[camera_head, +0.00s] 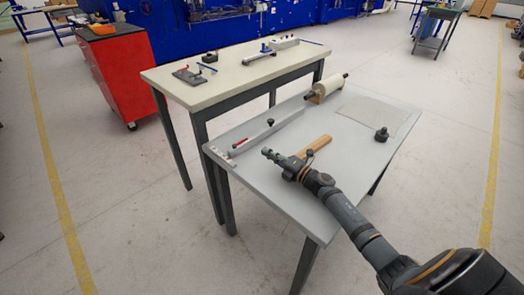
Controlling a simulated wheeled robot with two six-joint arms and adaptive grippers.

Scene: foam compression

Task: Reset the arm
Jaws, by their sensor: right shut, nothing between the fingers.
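My right arm reaches in from the lower right over the grey table (352,165). Its gripper (268,153) is shut and empty, above the table's left part near a long metal bar (262,135) with a red part. A light wooden strip (318,143) lies just behind the gripper and is partly hidden by it. A dark knob-topped weight (381,135) stands right of the arm, near a thin pale sheet (372,114). My left gripper does not show.
A pale roll on a dark rod (326,90) lies at the grey table's back edge. A cream table (225,92) behind carries several small tools. A red cabinet (118,72) stands at the left. The grey table's front right is clear apart from my arm.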

